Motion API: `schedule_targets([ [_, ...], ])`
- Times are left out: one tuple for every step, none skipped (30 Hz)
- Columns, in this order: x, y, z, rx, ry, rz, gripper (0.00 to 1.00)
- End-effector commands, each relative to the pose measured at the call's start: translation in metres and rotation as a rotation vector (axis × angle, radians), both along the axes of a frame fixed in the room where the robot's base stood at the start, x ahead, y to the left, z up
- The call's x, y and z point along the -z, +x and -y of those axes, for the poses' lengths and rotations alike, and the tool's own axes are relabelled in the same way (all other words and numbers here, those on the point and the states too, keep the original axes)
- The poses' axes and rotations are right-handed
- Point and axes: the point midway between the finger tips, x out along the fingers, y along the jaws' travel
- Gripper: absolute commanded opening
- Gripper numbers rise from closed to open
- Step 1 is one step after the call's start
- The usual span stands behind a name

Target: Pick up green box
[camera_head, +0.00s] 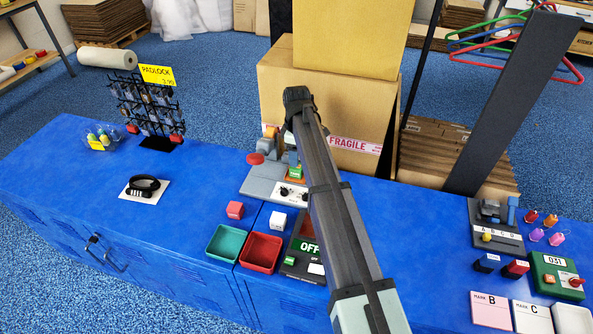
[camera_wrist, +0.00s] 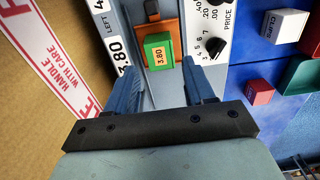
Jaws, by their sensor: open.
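My gripper (camera_wrist: 159,70) is open and empty. In the wrist view its two blue-grey fingers lie left and right of the box's near end, with gaps showing on both sides. I cannot tell how far the fingertips are above the box.
A grey machine with a white dial panel (camera_head: 291,193) surrounds the stand. A large carton (camera_head: 335,105) stands close behind. A red box (camera_head: 235,210), a white box (camera_head: 278,221), a teal tray (camera_head: 226,243) and a red tray (camera_head: 261,252) are in front.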

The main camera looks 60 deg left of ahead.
Motion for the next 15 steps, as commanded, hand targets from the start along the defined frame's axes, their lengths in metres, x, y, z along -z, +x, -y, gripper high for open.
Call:
schedule_targets([
  [0.006,0.0,0.0,0.0,-0.001,0.0,0.53],
  [0.008,0.0,0.0,0.0,-0.001,0.0,0.53],
  [0.01,0.0,0.0,0.0,-0.001,-0.001,0.53],
  [0.011,0.0,0.0,0.0,-0.001,-0.001,0.53],
  [0.012,0.0,0.0,0.0,-0.001,-0.001,0.53],
  [0.013,0.0,0.0,0.0,-0.001,-0.001,0.53],
  [0.014,-0.001,0.0,0.0,-0.001,-0.001,0.53],
  [0.016,-0.001,-0.001,0.0,-0.001,-0.001,0.53],
  [0.02,-0.001,-0.001,0.0,-0.001,-0.001,0.53],
  [0.023,-0.002,-0.001,0.0,-0.001,-0.001,0.53],
  [0.026,-0.002,-0.002,0.0,-0.001,-0.001,0.53],
  [0.032,-0.003,-0.002,0.0,-0.001,0.0,0.53],
  [0.036,-0.003,-0.003,0.0,-0.002,-0.001,0.53],
  [0.04,-0.004,-0.003,0.0,-0.002,-0.001,0.53],
  [0.045,-0.004,-0.003,0.0,-0.002,-0.001,0.53],
])
